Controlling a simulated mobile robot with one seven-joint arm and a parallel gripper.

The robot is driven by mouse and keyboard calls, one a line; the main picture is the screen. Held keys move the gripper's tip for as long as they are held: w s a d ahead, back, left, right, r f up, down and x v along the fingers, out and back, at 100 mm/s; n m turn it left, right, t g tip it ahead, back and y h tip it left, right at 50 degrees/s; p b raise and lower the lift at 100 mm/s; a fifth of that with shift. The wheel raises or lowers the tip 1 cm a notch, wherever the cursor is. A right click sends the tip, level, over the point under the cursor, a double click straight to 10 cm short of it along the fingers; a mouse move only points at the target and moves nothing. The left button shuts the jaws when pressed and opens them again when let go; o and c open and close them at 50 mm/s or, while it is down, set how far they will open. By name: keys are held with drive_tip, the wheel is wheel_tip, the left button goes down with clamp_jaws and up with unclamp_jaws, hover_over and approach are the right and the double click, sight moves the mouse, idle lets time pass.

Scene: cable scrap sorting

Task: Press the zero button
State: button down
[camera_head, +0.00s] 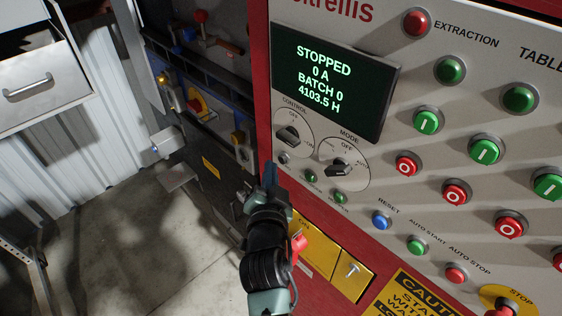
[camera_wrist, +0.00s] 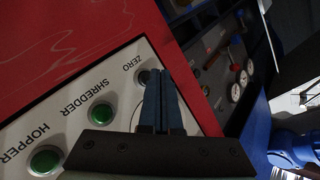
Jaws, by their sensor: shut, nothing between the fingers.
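The zero button is a small grey button (camera_head: 283,158) at the lower left of the panel, under the CONTROL dial. In the wrist view the zero button (camera_wrist: 146,76) sits by its ZERO label, partly hidden by my fingertips. My gripper (camera_head: 270,168) is shut and empty, just below and left of the button in the head view. In the wrist view my gripper's fingertips (camera_wrist: 162,72) overlap the button's right side. I cannot tell whether they touch it.
Green SHREDDER (camera_wrist: 101,114) and HOPPER (camera_wrist: 45,160) lamps sit in line with the button. CONTROL (camera_head: 291,135) and MODE (camera_head: 342,169) dials are close by. The display (camera_head: 330,80) reads STOPPED. A red key tag (camera_head: 298,243) hangs beside my arm. Open floor lies left.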

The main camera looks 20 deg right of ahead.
drive_tip(key=a+b, duration=0.1)
drive_tip(key=s+a+b, duration=0.1)
drive_tip(key=a, duration=0.1)
drive_tip(key=s+a+b, duration=0.1)
drive_tip(key=shift+a+b, duration=0.35)
drive_tip(key=shift+r, duration=0.1)
idle(0.7)
